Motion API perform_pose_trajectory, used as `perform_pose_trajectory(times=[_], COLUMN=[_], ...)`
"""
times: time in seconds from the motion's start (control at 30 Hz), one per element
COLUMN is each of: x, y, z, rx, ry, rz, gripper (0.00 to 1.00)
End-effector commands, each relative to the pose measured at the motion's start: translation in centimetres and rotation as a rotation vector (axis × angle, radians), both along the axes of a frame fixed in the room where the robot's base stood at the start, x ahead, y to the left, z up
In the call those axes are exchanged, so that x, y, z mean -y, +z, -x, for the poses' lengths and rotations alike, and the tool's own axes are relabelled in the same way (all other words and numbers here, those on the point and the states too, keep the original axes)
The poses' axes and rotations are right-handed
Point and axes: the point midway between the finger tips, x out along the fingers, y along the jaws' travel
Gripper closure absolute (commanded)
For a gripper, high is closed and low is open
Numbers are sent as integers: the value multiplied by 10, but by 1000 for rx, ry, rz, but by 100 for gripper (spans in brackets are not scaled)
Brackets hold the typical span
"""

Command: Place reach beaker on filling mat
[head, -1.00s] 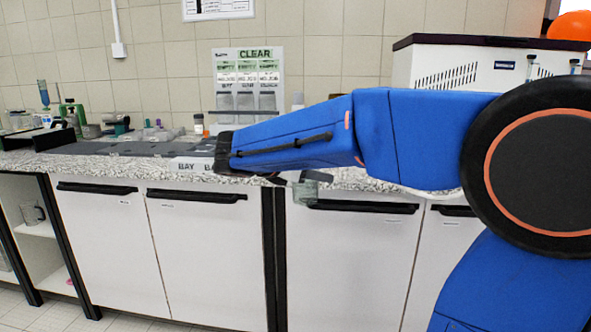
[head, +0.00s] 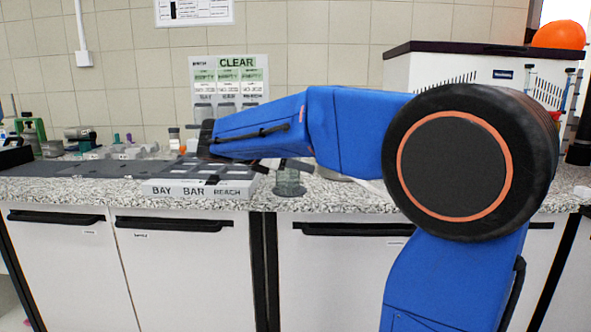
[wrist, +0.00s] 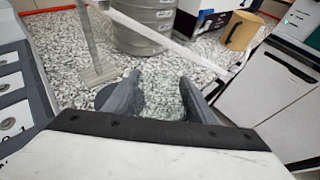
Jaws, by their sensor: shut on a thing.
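The reach beaker (head: 290,182), clear glass, hangs below the end of my arm in the head view, over the granite worktop's front part. My gripper (wrist: 162,98) is shut on it in the wrist view. The beaker (wrist: 160,100) is see-through between the two dark fingers, with speckled worktop showing through it. A dark, flat, rounded patch (wrist: 104,96) shows beside the left finger. I cannot tell for sure that it is the filling mat. My wrist hides part of the counter behind it.
A white tray (head: 203,190) labelled BAY, BAR and REACH lies left of the beaker. In the wrist view a metal cylinder (wrist: 143,30), a stand base (wrist: 98,73) and a tan cylinder (wrist: 243,32) stand ahead. The worktop (wrist: 60,40) has bare granite around them.

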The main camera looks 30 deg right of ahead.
Motion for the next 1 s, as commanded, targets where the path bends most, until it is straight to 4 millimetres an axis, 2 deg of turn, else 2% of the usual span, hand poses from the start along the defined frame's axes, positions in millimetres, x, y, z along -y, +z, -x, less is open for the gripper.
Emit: perform_pose_trajectory(times=[0.1, 0.4, 0.8, 1.0], x=[16, 49, 65, 64], y=[-1, 0, -1, -28], z=[-23, -72, -96, -95], rx=[-1, 0, 0, -3], ry=[-3, -1, -1, 1], rz=[0, 0, 0, 1], gripper=[77, 77, 77, 77])
